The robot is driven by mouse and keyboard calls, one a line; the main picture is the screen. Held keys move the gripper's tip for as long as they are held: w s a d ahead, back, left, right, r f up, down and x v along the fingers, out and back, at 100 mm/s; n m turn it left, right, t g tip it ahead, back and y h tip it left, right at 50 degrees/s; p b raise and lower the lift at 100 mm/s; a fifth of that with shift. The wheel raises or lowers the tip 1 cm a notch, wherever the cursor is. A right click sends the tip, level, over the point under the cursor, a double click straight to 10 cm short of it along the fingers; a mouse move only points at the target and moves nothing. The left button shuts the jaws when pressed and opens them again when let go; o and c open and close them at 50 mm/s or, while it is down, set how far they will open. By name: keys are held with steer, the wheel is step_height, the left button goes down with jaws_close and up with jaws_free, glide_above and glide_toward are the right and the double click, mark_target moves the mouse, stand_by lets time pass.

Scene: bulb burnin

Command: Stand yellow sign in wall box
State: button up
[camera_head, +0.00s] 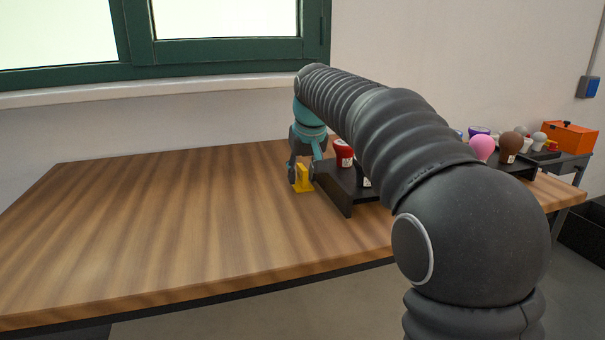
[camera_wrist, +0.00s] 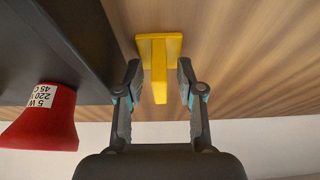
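The yellow sign (camera_head: 303,181) stands on the wooden table beside the left end of a black rack. In the wrist view the yellow sign (camera_wrist: 159,72) shows a flat base and an upright part between my fingers. My gripper (camera_head: 303,172) is low over it, with one finger on each side. In the wrist view my gripper (camera_wrist: 160,78) is open, with a small gap on both sides of the sign. A grey and blue box (camera_head: 588,87) is on the wall at the far right; I cannot tell whether it is the wall box.
More bulbs and an orange box (camera_head: 568,137) are at the right. The table's left side (camera_head: 150,225) is bare.

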steer(key=p+v, duration=0.1)
steer(key=v, duration=1.1)
